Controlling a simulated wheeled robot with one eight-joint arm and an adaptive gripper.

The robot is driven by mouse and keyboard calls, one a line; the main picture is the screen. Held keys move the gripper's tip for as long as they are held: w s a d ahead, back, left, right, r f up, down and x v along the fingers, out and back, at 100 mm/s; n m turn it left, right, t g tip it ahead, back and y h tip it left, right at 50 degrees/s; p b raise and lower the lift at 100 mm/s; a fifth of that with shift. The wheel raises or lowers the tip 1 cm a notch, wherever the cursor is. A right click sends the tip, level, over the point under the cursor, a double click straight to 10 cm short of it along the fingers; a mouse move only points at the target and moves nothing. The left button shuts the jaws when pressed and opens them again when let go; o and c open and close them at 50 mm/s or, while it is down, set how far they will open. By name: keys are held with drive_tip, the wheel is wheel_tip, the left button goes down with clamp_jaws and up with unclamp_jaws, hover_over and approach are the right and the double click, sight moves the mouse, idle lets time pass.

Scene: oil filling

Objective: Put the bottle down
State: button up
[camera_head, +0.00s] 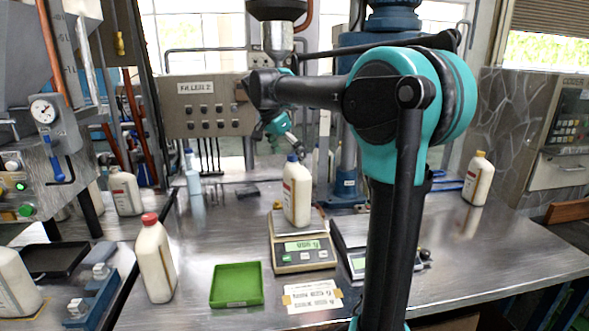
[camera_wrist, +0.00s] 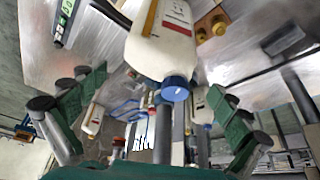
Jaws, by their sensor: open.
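A white bottle (camera_head: 297,195) with a blue cap stands upright on a small scale (camera_head: 303,262) with a lit green display. My gripper (camera_head: 294,148) is just above the bottle, near its cap. In the wrist view the picture is upside down, and the bottle (camera_wrist: 160,50) shows with its blue cap between the two spread green fingers of my gripper (camera_wrist: 158,82). Both fingers appear apart from the bottle, with a gap on each side. The gripper is open and holds nothing.
A second scale (camera_head: 357,263) is beside the first, partly behind my arm. A green tray (camera_head: 237,285) and a red-capped bottle (camera_head: 155,262) stand to the left. A yellow-capped bottle (camera_head: 478,180) stands far right. A control box (camera_head: 205,106) is behind.

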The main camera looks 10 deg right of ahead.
sight(327, 296)
drive_tip(key=w+v, duration=0.1)
drive_tip(key=v, duration=0.3)
drive_tip(key=s+d+f+n+y, duration=0.1)
drive_tip(key=s+f+n, duration=0.3)
drive_tip(key=s+f, duration=0.5)
drive_tip(key=s+d+f+n+t+y, duration=0.1)
drive_tip(key=s+d+f+n, duration=0.3)
drive_tip(key=s+f, duration=0.5)
drive_tip(key=s+d+f+n+y, duration=0.2)
drive_tip(key=s+f, duration=0.7)
drive_tip(key=f, duration=0.7)
drive_tip(key=shift+s+d+n+t, duration=0.4)
drive_tip(key=shift+d+n, duration=0.15)
drive_tip(key=shift+n, duration=0.45)
